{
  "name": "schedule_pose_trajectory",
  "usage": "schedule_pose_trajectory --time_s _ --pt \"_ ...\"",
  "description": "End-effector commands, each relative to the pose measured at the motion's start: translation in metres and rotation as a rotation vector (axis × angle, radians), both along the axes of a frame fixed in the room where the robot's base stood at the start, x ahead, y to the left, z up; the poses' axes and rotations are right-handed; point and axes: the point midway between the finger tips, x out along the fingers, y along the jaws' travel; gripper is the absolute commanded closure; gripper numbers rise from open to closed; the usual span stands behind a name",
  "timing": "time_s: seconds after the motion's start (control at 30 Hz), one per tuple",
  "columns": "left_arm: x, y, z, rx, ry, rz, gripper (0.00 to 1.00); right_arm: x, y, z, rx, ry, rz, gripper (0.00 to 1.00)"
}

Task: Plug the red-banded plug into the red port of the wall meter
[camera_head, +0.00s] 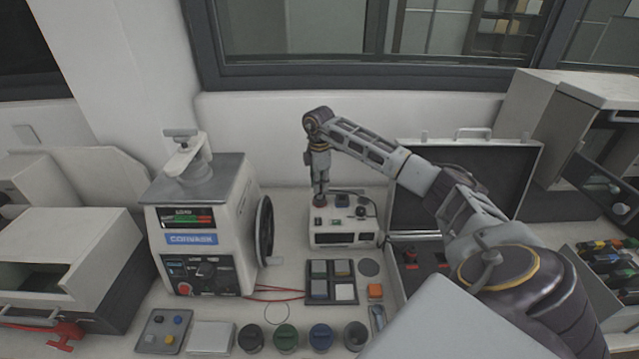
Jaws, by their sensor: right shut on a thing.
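The meter (343,225) is a small white box with dark windows on its front. It stands on the bench near the back wall. Its top carries dark fittings, and a spot of red (319,202) shows at its top left. My right gripper (320,190) points straight down over that red spot. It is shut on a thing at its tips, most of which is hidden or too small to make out. I cannot tell whether the red is the plug's band or the port, nor whether the plug is seated. My left gripper is out of view.
A white press (205,225) with a black handwheel stands left of the meter. An open dark case (500,180) stands at right, behind my right arm.

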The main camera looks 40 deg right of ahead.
Motion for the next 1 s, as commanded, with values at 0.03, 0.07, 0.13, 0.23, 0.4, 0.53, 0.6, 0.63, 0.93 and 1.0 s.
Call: schedule_pose_trajectory --time_s 0.03,0.07,0.13,0.23,0.4,0.53,0.6,0.63,0.93,1.0 --pt "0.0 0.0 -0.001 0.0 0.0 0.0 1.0 0.0 0.0 -0.001 0.0 0.0 0.0 1.0" --pt "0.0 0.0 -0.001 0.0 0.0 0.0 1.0 0.0 0.0 -0.002 0.0 0.0 0.0 1.0" --pt "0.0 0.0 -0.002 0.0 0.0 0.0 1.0 0.0 0.0 -0.003 0.0 0.0 0.0 1.0" --pt "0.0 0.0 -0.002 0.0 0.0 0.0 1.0 0.0 0.0 -0.005 0.0 0.0 0.0 1.0" --pt "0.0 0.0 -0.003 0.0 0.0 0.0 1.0 0.0 0.0 -0.008 0.0 0.0 0.0 1.0" --pt "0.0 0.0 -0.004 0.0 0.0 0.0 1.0 0.0 0.0 -0.011 0.0 0.0 0.0 1.0" --pt "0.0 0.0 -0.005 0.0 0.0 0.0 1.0 0.0 0.0 -0.012 0.0 0.0 0.0 1.0" --pt "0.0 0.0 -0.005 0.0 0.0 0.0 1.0 0.0 0.0 -0.012 0.0 0.0 0.0 1.0" --pt "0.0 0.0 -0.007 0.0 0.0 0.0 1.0 0.0 0.0 -0.016 0.0 0.0 0.0 1.0" --pt "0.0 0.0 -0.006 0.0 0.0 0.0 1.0 0.0 0.0 -0.016 0.0 0.0 0.0 1.0"
